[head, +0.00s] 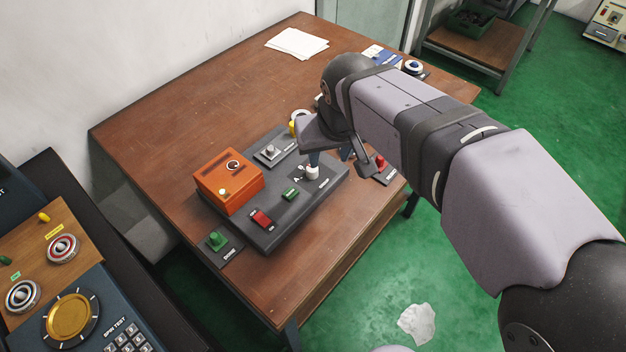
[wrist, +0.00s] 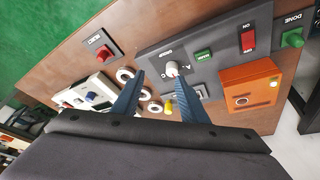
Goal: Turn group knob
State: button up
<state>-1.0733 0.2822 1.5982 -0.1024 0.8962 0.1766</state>
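The group knob is a small white knob (head: 312,173) on the dark grey control panel (head: 275,237), with letters beside it. In the wrist view the knob (wrist: 172,67) sits beside the tip of the right-hand finger, with A and C readable near it. My gripper (head: 335,163) is over the panel's right end with its blue fingers pointing down. In the wrist view my gripper (wrist: 160,76) is open, its fingers wide apart with nothing held between them. I cannot tell whether the right-hand finger touches the knob.
The panel also has a red switch (head: 262,219) and a green button (head: 290,194). A green DONE button (head: 217,240) and a red button (head: 381,163) flank it. White rings (wrist: 125,75) lie nearby. The back-left table is clear.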

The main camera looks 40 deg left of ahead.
aim_at(313, 171)
jog(key=shift+n, duration=0.3)
jog(key=shift+a+f, duration=0.7)
jog(key=shift+f, duration=0.45)
jog(key=shift+a+f, duration=0.75)
jog(key=shift+f, duration=0.45)
jog(key=shift+a+f, duration=0.7)
jog(key=shift+f, duration=0.45)
grip_shut()
